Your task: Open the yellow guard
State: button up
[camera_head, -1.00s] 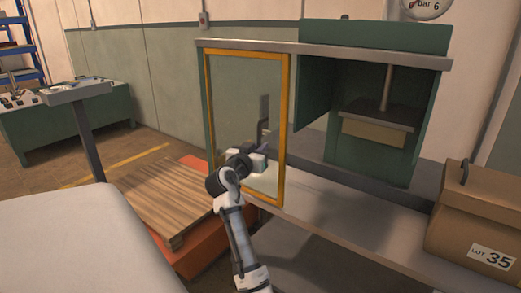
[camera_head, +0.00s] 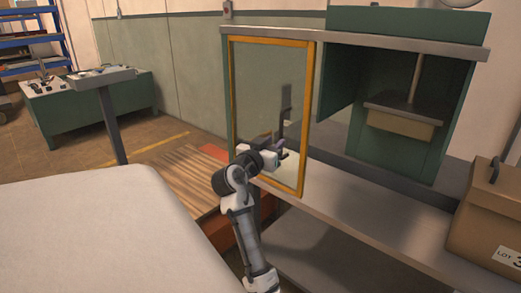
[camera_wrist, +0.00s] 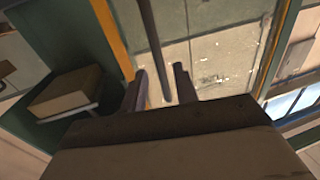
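The yellow guard (camera_head: 309,115) is a yellow-orange frame around a clear panel, upright at the left part of the green machine. It also shows in the wrist view (camera_wrist: 112,38). A dark vertical handle bar (camera_head: 285,112) stands near the right side of its panel; the bar runs down from the top edge in the wrist view (camera_wrist: 152,40). My gripper (camera_head: 281,150) is at the panel's lower right, near the bar's lower end. In the wrist view its two fingers (camera_wrist: 161,85) are apart, with the bar's end appearing between them. I cannot tell whether they touch it.
The green machine's open bay (camera_head: 400,140) with a press block (camera_head: 402,118) is right of the guard. A brown case (camera_head: 490,222) stands on the bench at right. A wooden pallet (camera_head: 185,178) lies left of my arm; a control stand (camera_head: 103,80) is farther left.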

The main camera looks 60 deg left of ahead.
jog(key=b+v, duration=0.1)
jog(key=v, duration=0.7)
jog(key=shift+s, duration=0.2)
jog(key=shift+d+r, duration=0.1)
